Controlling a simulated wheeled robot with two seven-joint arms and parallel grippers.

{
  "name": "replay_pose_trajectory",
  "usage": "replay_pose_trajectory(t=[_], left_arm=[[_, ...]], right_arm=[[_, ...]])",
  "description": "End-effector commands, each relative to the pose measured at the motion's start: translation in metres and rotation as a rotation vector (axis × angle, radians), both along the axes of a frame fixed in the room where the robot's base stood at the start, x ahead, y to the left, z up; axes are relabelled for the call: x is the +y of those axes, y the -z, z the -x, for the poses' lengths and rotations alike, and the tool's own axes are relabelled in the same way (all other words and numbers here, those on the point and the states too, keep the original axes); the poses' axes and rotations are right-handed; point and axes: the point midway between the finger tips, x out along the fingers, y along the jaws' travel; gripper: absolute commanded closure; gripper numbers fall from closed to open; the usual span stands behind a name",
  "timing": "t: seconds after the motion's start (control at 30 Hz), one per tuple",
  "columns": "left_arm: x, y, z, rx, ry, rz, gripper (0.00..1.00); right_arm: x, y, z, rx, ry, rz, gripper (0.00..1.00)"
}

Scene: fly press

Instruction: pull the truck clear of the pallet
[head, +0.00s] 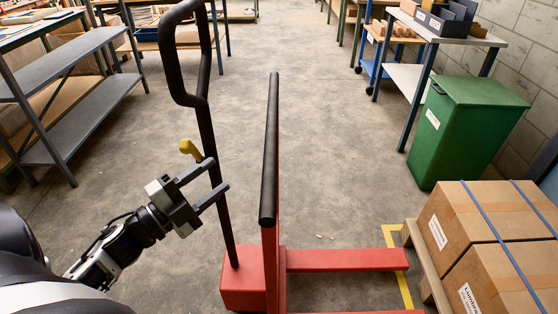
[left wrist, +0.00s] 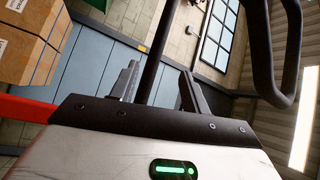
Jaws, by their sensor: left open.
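The red pallet truck (head: 240,285) stands at bottom centre in the head view. Its forks (head: 345,259) point right, and the visible far fork's tip ends just short of the wooden pallet (head: 428,268). In the left wrist view the shaft (left wrist: 153,60) passes between the two separated fingers (left wrist: 158,85). Contact cannot be told. My right gripper is out of view.
Cardboard boxes (head: 490,235) with blue straps load the pallet. A yellow floor line (head: 402,285) runs beside it. A black-topped red upright (head: 270,150) stands right of the tiller. A green bin (head: 465,130) stands behind the boxes, shelving (head: 75,80) at left. The middle floor is clear.

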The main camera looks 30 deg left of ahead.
Motion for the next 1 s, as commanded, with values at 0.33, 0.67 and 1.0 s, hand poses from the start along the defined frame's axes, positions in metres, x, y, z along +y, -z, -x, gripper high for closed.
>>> replay_pose_trajectory(t=[0.33,0.67,1.0], left_arm=[[-0.012,-0.003,0.037,-0.111,0.302,-0.218,0.53],[-0.044,-0.016,-0.005,-0.119,0.311,-0.219,0.53],[-0.085,-0.028,-0.062,-0.116,0.309,-0.217,0.53]], right_arm=[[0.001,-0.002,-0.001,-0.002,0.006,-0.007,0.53],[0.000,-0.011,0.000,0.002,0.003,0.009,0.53],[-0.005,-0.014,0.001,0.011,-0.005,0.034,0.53]])
